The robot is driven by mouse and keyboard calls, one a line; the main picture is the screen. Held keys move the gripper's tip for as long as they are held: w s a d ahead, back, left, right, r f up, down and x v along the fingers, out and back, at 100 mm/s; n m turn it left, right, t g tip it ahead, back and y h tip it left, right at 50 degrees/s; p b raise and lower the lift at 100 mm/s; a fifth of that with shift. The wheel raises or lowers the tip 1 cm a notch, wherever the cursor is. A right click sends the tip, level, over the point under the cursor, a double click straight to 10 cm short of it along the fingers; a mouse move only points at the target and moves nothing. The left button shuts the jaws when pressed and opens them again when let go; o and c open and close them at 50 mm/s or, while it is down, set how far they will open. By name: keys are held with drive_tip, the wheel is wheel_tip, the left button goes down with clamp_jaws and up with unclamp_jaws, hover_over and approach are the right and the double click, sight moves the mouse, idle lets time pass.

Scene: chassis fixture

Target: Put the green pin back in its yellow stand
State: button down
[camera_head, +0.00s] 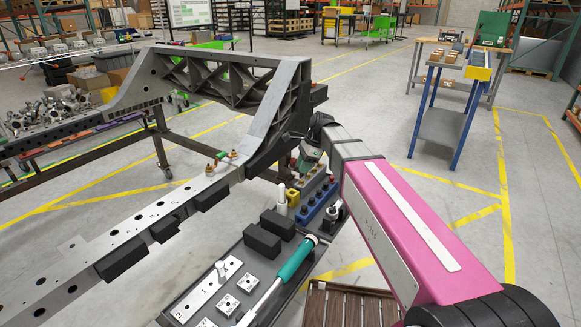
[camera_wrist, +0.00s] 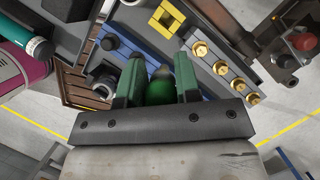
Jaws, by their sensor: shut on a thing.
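My gripper (camera_wrist: 158,78) has green fingers and is shut on the green pin (camera_wrist: 160,90), which shows as a rounded green body between them in the wrist view. Its lower end is hard to make out. The yellow stand (camera_wrist: 167,18) is a small square block with a dark opening, ahead of the fingertips and apart from them. In the head view the yellow stand (camera_head: 293,198) sits on the dark tray, just below and left of my gripper (camera_head: 306,166). The pin cannot be made out clearly there.
A blue holder (camera_head: 313,209) with several pieces stands close beside the yellow stand. Several brass bolts (camera_wrist: 219,68) are in a row at right in the wrist view. Black blocks (camera_head: 262,242) and a teal-handled tool (camera_head: 296,260) lie nearby. The grey chassis beam (camera_head: 190,203) runs at left.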

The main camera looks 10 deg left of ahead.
hover_over(287, 193)
drive_tip(key=d, duration=0.1)
wheel_tip(287, 193, down, 6)
drive_tip(key=shift+w, duration=0.3)
idle(0.4)
drive_tip(key=shift+f, duration=2.05)
idle(1.1)
